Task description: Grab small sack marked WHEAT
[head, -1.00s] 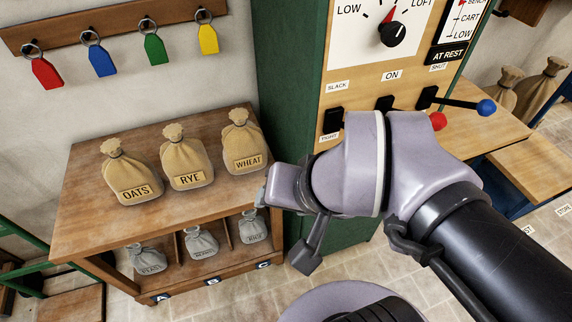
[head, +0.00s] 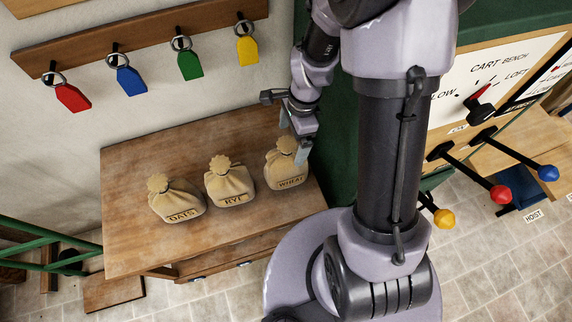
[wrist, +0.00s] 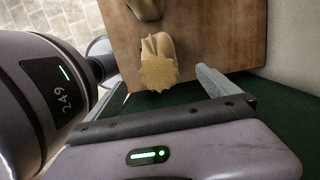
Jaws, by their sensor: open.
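The WHEAT sack (head: 286,174) is a small tan sack with a tied top, standing upright at the right end of the wooden bench top. My gripper (head: 294,141) is open and points down at the sack's tied top from above. In the wrist view the sack (wrist: 157,58) shows between the two fingers of my gripper (wrist: 162,80), with no clear contact. One finger covers part of the sack in the head view. The RYE sack (head: 230,184) and the OATS sack (head: 176,201) stand to its left.
The bench (head: 130,165) has bare wood left of and behind the sacks. A rail (head: 150,38) with red, blue, green and yellow tags hangs on the wall above. A green cabinet (head: 338,150) stands close on the right. Levers with coloured knobs (head: 501,194) stick out farther right.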

